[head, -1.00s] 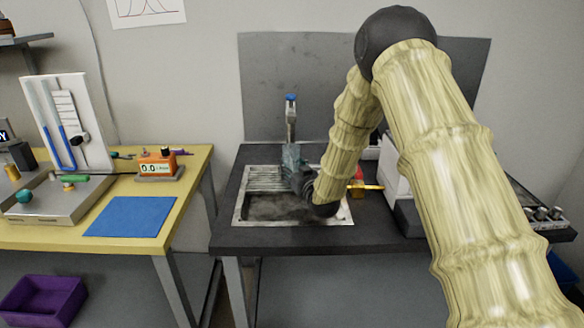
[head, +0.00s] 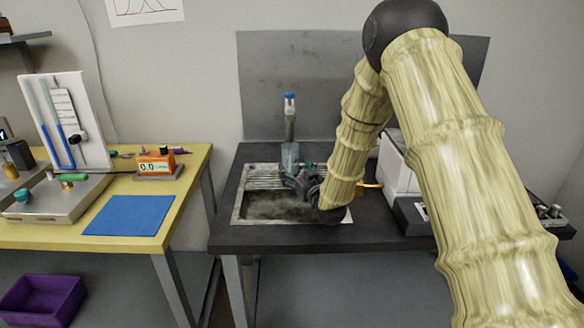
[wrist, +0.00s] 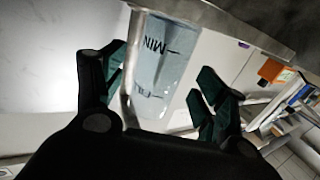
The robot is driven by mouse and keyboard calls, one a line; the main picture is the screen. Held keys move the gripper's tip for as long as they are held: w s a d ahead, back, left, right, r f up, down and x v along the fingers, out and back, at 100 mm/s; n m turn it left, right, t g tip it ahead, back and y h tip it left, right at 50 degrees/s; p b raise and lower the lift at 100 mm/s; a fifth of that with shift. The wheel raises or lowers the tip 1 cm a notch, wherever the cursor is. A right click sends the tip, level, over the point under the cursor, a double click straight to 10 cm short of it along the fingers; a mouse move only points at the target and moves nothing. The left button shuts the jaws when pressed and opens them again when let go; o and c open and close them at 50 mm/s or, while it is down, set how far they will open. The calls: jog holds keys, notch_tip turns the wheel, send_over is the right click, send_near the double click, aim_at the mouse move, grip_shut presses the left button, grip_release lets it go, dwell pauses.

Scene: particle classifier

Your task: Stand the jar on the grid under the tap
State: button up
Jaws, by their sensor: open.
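The clear jar (head: 290,156) stands upright on the slatted grid (head: 262,178) at the back of the sink, directly below the blue-topped tap (head: 290,120). My gripper (head: 300,173) is at the jar's front right, low over the sink, and partly hides the jar's base. In the wrist view the jar (wrist: 166,66) shows upside down with a MIN mark, ahead of and between my spread dark green fingers (wrist: 160,75). The fingers are open, with a gap visible on the right side of the jar. The jar's contact with the grid is partly hidden.
The sink basin (head: 243,213) lies in a dark bench. A white box (head: 398,165) stands to the right, behind my arm. A yellow table on the left holds a blue mat (head: 130,215) and an orange meter (head: 156,163). A purple bin (head: 42,300) is on the floor.

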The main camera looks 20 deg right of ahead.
aim_at(294, 168)
jog(key=shift+s+d, duration=0.15)
jog(key=shift+s, duration=1.7)
